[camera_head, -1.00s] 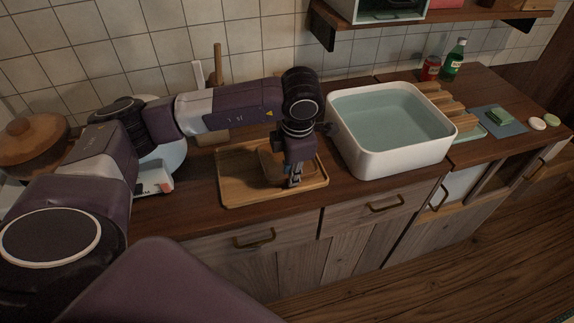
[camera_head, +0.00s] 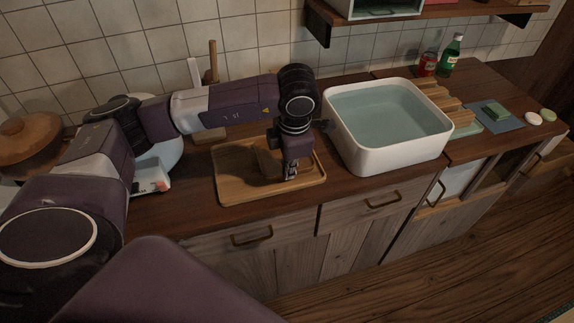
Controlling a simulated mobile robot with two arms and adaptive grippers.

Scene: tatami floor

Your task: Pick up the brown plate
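A wooden tray (camera_head: 236,190) with a raised rim lies on the counter at the middle of the head view. A brown piece (camera_head: 267,160) that looks like the brown plate is at the tray's back middle, partly hidden by my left gripper. My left gripper (camera_head: 290,175) points down over the right half of the tray, at the right edge of the brown piece. Its fingers are small and dark, so I cannot tell whether they grip the piece. My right gripper is not in view.
A white basin (camera_head: 388,148) of water stands close to the right of the gripper. A wooden rack (camera_head: 446,101), green bottle (camera_head: 451,55) and red jar (camera_head: 428,64) are farther right. A shelf (camera_head: 420,22) overhangs the back.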

